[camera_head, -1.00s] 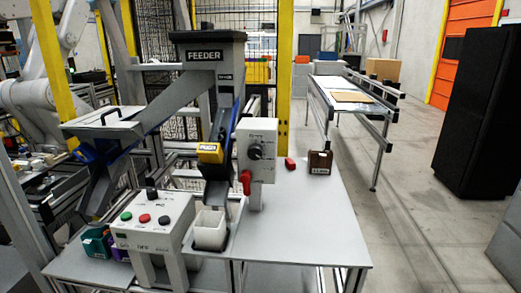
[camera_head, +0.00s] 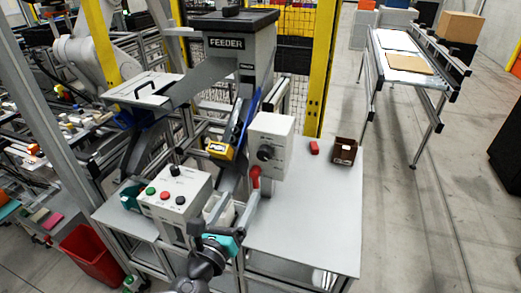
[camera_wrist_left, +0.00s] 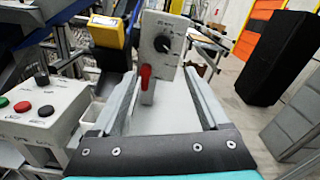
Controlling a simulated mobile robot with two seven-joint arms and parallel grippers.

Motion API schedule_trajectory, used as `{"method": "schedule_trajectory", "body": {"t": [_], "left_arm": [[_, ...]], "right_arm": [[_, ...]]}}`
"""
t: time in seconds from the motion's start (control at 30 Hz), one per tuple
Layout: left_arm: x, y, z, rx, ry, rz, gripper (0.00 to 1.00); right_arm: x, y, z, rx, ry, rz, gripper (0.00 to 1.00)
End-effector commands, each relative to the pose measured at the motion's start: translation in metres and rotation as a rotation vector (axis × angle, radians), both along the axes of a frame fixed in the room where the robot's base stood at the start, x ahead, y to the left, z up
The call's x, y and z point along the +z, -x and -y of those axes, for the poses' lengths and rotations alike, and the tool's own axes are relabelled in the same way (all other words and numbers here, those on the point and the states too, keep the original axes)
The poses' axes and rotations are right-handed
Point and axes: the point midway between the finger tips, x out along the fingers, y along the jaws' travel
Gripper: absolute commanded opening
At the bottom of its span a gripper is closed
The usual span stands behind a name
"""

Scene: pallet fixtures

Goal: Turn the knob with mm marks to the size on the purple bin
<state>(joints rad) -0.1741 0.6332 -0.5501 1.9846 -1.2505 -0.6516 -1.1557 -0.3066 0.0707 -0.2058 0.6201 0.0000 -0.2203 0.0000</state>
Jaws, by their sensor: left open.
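The black knob (camera_head: 265,153) sits on the front of a light grey box (camera_head: 283,140) mounted upright above the table. In the left wrist view the knob (camera_wrist_left: 162,44) shows with fine marks around it, too small to read. A red handle (camera_head: 254,178) is below it. My left gripper (camera_head: 240,196) is open and empty, in front of the box and below the knob, apart from it. In the wrist view its fingers (camera_wrist_left: 164,75) point at the box. My right gripper is not in view.
A button box (camera_head: 174,198) with red, green and black controls stands left of my gripper, beside a white cup (camera_head: 218,208). The feeder (camera_head: 232,45) and a yellow device (camera_head: 220,150) are behind. A brown box (camera_head: 345,150) and red block (camera_head: 314,147) lie right; the table front (camera_head: 300,225) is clear.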

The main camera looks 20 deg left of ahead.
Motion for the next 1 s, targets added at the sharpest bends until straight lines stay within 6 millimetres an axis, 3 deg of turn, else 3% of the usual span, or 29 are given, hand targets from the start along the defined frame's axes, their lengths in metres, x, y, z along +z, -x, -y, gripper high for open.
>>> {"method": "schedule_trajectory", "body": {"t": [0.27,1.0], "left_arm": [[0.009,-0.023,0.003,-0.004,-0.019,0.02,0.78],[0.007,-0.137,0.006,-0.004,-0.015,0.017,0.78]], "right_arm": [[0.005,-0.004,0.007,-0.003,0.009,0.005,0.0],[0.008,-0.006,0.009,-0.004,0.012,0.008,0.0]]}}
